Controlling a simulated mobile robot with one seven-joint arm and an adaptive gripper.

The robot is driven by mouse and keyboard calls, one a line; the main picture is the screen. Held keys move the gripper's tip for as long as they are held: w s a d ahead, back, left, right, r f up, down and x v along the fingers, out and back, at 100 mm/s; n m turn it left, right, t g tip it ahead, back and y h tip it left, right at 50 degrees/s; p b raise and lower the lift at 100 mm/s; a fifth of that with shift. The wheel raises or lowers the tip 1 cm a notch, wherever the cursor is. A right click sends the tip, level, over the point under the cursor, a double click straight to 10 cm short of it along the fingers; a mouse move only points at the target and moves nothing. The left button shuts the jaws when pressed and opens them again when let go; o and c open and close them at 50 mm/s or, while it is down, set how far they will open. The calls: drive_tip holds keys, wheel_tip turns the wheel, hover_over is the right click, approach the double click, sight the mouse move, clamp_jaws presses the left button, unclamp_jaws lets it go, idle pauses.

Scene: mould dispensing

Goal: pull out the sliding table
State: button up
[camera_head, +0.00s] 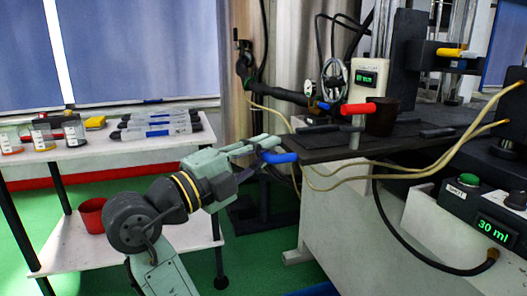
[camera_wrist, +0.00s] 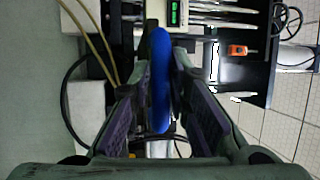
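The sliding table is a dark flat plate (camera_head: 330,148) on the machine at the right of the head view. A blue handle (camera_head: 279,157) sticks out at its left front end. My gripper (camera_head: 262,148) reaches to this handle from the left. In the wrist view the handle (camera_wrist: 160,80) stands lengthwise between the two fingers of my gripper (camera_wrist: 160,95). Whether either finger touches the handle is hard to tell.
A dark cup (camera_head: 382,117) and a red-handled valve (camera_head: 357,109) are at the plate. Pale hoses (camera_head: 345,180) hang below it. A white shelf (camera_head: 120,152) with bottles and jars stands left. A control box (camera_head: 485,210) reads 30 ml.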

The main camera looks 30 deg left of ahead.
drive_tip(key=o, duration=0.3)
drive_tip(key=v, duration=1.2)
drive_tip(key=shift+r, duration=0.1)
idle(0.3)
